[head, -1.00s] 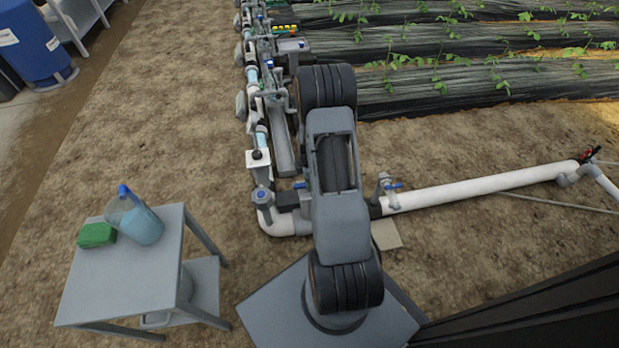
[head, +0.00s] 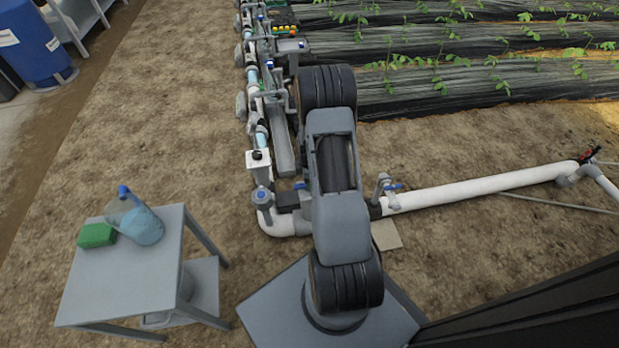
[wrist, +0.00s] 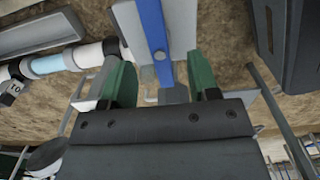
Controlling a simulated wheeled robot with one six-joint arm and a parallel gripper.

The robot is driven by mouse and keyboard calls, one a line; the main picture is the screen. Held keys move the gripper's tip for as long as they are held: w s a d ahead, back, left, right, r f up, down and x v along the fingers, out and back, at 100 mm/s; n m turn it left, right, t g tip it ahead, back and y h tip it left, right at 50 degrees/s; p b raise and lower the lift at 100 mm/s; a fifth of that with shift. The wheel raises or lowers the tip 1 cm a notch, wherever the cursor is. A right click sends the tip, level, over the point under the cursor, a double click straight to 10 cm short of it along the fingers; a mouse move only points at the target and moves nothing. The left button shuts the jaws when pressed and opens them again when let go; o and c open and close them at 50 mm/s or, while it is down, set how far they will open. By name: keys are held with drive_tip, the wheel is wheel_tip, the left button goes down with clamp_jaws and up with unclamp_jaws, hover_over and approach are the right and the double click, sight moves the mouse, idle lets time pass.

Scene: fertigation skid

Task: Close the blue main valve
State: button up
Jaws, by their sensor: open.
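In the wrist view, a long flat blue lever (wrist: 152,30) with a bolt head runs down from the top edge to between my gripper's fingers. My gripper (wrist: 160,82) is open, with one green-padded finger on each side of the lever. A gap shows on both sides, so the fingers look apart from it. A grey piece sits at the lever's lower end, between the fingers. In the head view my arm covers part of the skid, and I cannot clearly pick out the gripper or this lever there.
Pipework (head: 262,140) with several small blue-handled fittings runs up the head view. A white pipe (head: 480,190) with another blue-handled valve (head: 390,187) runs right. A grey table (head: 125,275) holds a jug (head: 143,222) and green sponge (head: 97,235). Bare soil lies left.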

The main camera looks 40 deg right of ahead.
drive_tip(key=shift+f, duration=0.15)
drive_tip(key=shift+f+b, duration=1.6)
drive_tip(key=shift+f, duration=0.55)
drive_tip(key=shift+c, duration=0.3)
drive_tip(key=c, duration=0.9)
drive_tip(key=m, duration=0.3)
drive_tip(key=shift+r+m, duration=0.1)
drive_tip(key=shift+m, duration=0.3)
drive_tip(key=m, duration=0.5)
drive_tip(key=shift+p, duration=0.3)
drive_tip(key=m, duration=0.5)
drive_tip(key=shift+o, duration=0.3)
drive_tip(key=m, duration=0.5)
drive_tip(key=shift+m, duration=0.3)
